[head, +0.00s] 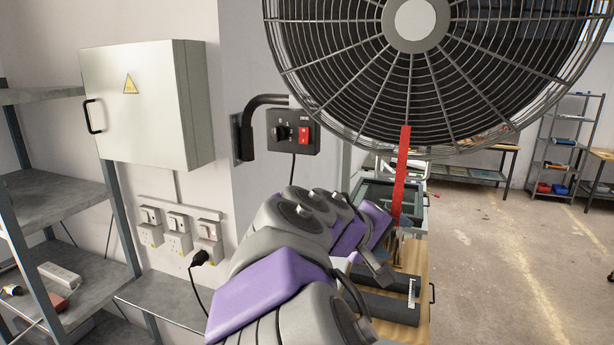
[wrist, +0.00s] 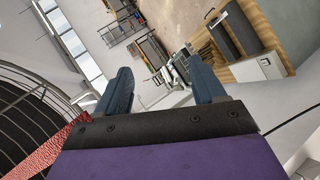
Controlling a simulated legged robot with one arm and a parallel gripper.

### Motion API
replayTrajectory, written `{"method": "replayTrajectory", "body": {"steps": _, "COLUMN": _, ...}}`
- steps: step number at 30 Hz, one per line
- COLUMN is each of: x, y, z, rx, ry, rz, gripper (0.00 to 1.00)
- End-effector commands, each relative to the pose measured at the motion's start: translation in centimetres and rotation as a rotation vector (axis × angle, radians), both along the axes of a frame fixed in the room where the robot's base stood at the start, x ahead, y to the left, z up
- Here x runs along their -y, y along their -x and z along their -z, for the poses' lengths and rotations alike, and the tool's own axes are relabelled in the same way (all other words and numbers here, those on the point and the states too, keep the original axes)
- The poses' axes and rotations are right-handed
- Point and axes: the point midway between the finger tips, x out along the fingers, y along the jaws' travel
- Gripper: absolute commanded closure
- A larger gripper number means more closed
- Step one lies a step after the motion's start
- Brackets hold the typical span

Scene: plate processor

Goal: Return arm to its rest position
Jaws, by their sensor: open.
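My grey and purple arm reaches up and forward from the bottom middle of the head view, extended toward a wooden-topped bench (head: 424,285). The gripper is open and empty, and no object touches the fingers.
A large wire-caged fan (head: 350,70) hangs close above the arm, with a red strip (head: 402,175) beside the arm's far end. A switch box (head: 292,132), an electrical cabinet (head: 140,105) and metal shelves (head: 60,190) are left. Open floor (head: 500,260) lies right.

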Motion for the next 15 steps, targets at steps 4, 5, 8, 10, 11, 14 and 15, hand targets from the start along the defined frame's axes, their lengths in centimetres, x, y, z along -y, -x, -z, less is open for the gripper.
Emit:
{"method": "replayTrajectory", "body": {"steps": 4, "x": 4.9, "y": 6.3, "z": 7.3, "rx": -0.084, "ry": -0.181, "rz": 0.151, "gripper": 0.31}}
{"method": "replayTrajectory", "body": {"steps": 5, "x": 5.6, "y": 7.7, "z": 8.8, "rx": -0.104, "ry": -0.219, "rz": 0.18, "gripper": 0.31}}
{"method": "replayTrajectory", "body": {"steps": 8, "x": 7.0, "y": 12.2, "z": 13.8, "rx": -0.171, "ry": -0.35, "rz": 0.26, "gripper": 0.31}}
{"method": "replayTrajectory", "body": {"steps": 10, "x": 7.3, "y": 15.5, "z": 17.3, "rx": -0.218, "ry": -0.443, "rz": 0.309, "gripper": 0.31}}
{"method": "replayTrajectory", "body": {"steps": 11, "x": 7.2, "y": 16.9, "z": 18.9, "rx": -0.243, "ry": -0.483, "rz": 0.329, "gripper": 0.31}}
{"method": "replayTrajectory", "body": {"steps": 14, "x": 6.4, "y": 21.7, "z": 23.9, "rx": -0.323, "ry": -0.614, "rz": 0.383, "gripper": 0.31}}
{"method": "replayTrajectory", "body": {"steps": 15, "x": 5.7, "y": 23.6, "z": 25.8, "rx": -0.357, "ry": -0.665, "rz": 0.402, "gripper": 0.31}}
